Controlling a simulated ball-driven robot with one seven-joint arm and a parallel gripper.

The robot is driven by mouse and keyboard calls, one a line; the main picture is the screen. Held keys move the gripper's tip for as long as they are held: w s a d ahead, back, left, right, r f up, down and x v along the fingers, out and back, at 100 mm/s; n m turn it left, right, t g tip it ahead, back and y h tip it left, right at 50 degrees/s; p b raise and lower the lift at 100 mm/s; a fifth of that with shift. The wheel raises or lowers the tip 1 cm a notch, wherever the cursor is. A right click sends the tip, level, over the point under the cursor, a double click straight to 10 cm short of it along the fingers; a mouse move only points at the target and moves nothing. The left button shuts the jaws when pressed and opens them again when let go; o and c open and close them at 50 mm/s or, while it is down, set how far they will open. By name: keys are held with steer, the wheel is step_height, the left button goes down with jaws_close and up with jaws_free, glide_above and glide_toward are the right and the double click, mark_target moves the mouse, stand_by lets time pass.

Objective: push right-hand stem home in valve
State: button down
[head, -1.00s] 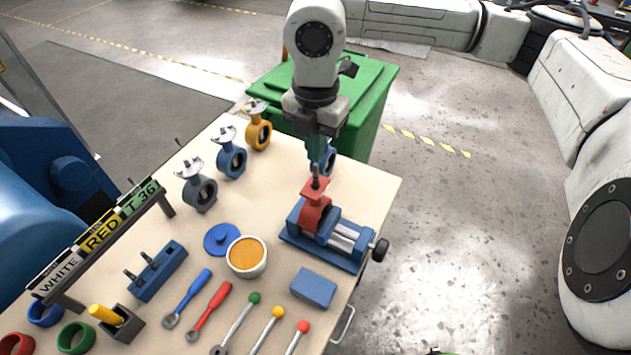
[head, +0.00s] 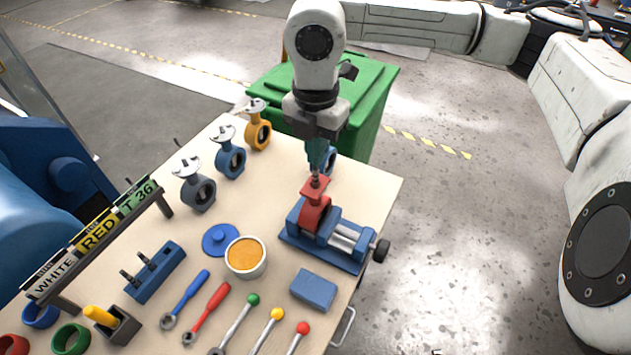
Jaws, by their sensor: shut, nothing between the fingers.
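A red butterfly valve (head: 314,210) stands upright, clamped in a blue vise (head: 335,242) at the right side of the table. A dark stem (head: 315,179) shows above the red valve's top flange, mostly hidden under my gripper. My gripper (head: 316,169) points straight down over the valve, with its fingertips shut at the top of the stem. I cannot tell how deep the stem sits, and contact is hard to make out at this size.
An orange-filled tub (head: 246,257), a blue block (head: 314,289) and several tools lie in front. A green bin (head: 372,95) stands behind the table.

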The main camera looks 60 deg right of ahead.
steer(key=shift+f+b, duration=1.9)
stand_by(0.9)
steer(key=shift+r, duration=0.15)
stand_by(0.6)
steer(key=shift+r+p, duration=1.8)
steer(key=shift+r, duration=2.15)
